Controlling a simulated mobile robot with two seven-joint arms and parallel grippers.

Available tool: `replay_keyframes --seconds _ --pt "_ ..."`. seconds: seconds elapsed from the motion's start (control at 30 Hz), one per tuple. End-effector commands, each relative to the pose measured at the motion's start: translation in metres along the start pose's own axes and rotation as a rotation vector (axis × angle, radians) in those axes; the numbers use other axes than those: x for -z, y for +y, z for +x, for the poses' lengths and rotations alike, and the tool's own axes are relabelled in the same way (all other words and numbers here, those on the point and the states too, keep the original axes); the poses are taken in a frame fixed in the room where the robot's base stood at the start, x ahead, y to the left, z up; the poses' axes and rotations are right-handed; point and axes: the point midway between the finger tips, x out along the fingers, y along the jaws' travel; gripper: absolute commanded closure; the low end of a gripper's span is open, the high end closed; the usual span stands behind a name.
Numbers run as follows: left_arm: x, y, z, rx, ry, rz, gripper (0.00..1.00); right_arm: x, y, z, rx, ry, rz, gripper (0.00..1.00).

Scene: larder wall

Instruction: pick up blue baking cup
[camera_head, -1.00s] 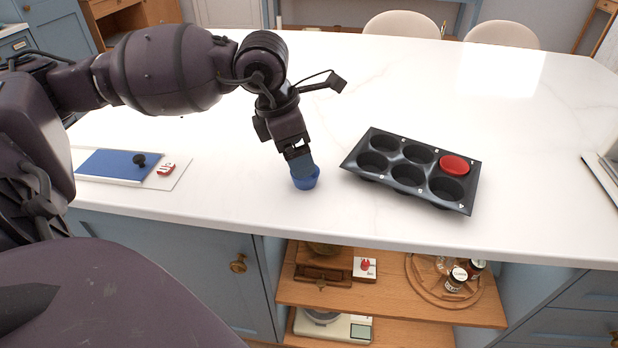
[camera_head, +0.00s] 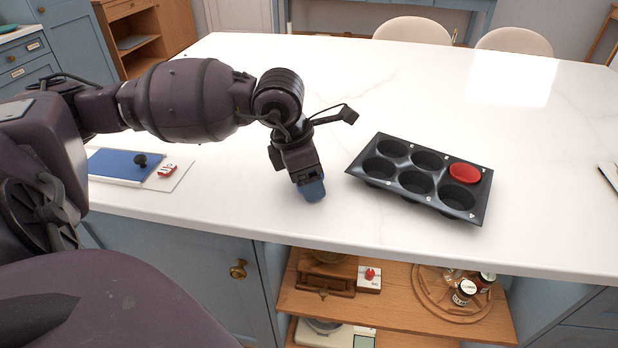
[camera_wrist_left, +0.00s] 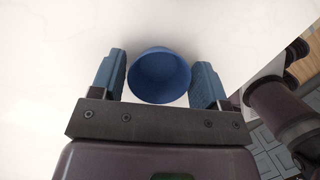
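The blue baking cup (camera_wrist_left: 160,77) shows in the left wrist view on the white counter, its open mouth facing the camera. It sits between the two blue fingers of my left gripper (camera_wrist_left: 160,82), which is open around it. The fingers are very close to the rim on both sides; I cannot tell whether either touches. In the head view my left gripper (camera_head: 312,190) points down at the counter near its front edge, and its blue finger hides most or all of the cup. My right gripper is in neither view.
A black muffin tin (camera_head: 408,209) stands to the right of the gripper, with a red cup (camera_head: 465,173) in one back hollow. A blue board (camera_head: 122,165) on a white sheet lies to the left, near a red-and-white item (camera_head: 167,170). The counter behind is clear.

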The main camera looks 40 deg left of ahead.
Motion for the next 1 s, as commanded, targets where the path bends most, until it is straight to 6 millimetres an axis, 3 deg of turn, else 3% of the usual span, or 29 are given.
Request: replay_keyframes --seconds 0.03,0.2,0.63,0.77,1.0 --pt "0.0 0.0 0.0 0.0 0.0 0.0 0.39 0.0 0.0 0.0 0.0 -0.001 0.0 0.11" --pt "0.0 0.0 0.0 0.0 0.0 0.0 0.64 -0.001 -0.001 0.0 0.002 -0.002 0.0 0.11" --pt "-0.003 0.0 -0.009 -0.001 -0.002 0.0 0.64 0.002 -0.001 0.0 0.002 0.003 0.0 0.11" --pt "-0.009 0.0 -0.029 -0.004 -0.006 0.002 0.64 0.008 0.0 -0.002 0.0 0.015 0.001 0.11" --pt "-0.025 0.0 -0.088 -0.008 -0.01 0.002 0.64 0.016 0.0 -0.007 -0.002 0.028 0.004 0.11"
